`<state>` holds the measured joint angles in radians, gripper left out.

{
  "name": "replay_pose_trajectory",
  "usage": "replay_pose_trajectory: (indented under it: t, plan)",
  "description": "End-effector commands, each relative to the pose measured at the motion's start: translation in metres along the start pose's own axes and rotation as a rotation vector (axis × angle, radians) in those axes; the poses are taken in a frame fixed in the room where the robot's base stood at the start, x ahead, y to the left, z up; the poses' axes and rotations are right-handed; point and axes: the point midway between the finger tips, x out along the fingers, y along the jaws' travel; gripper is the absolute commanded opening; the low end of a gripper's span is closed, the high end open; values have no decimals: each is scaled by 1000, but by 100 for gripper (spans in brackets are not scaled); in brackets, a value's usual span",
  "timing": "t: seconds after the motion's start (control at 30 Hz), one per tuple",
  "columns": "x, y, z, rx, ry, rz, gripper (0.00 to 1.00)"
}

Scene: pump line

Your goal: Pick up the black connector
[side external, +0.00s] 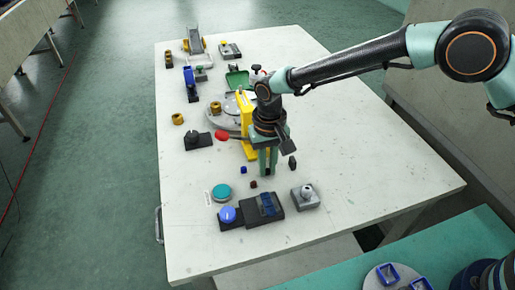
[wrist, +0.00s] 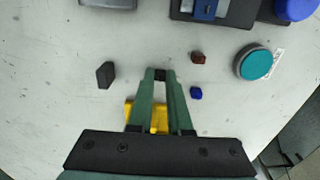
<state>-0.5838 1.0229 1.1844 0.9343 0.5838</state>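My gripper (wrist: 160,76) points down over the middle of the table, also seen in the side view (side external: 268,172). A small black piece (wrist: 160,75), apparently the black connector, fills the gap between its two green fingertips. The fingers appear shut on it. Most of this piece is hidden by the fingers, and whether it touches the table is unclear. A second black block (wrist: 105,74), with angled sides, stands apart from the fingers; in the side view it is just right of the gripper (side external: 292,162).
A blue cube (wrist: 196,93) and a dark red piece (wrist: 198,57) lie close to the fingers. A teal round button (side external: 221,192), a black box with a blue knob (side external: 228,215) and a grey block (side external: 305,197) are nearby. A yellow stand (side external: 246,120) is close behind the gripper.

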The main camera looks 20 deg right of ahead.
Motion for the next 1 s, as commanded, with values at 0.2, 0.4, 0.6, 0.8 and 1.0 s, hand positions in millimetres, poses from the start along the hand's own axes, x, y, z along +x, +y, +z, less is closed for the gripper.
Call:
replay_pose_trajectory:
  t: [0.2,0.4,0.6,0.8,1.0]
  plan:
    - [0,0,0,0,0,0,0]
    - [-2,0,0,0,0,0,0]
    - [-6,0,0,0,0,0,0]
    - [-10,0,0,0,0,0,0]
    - [-12,0,0,0,0,0,0]
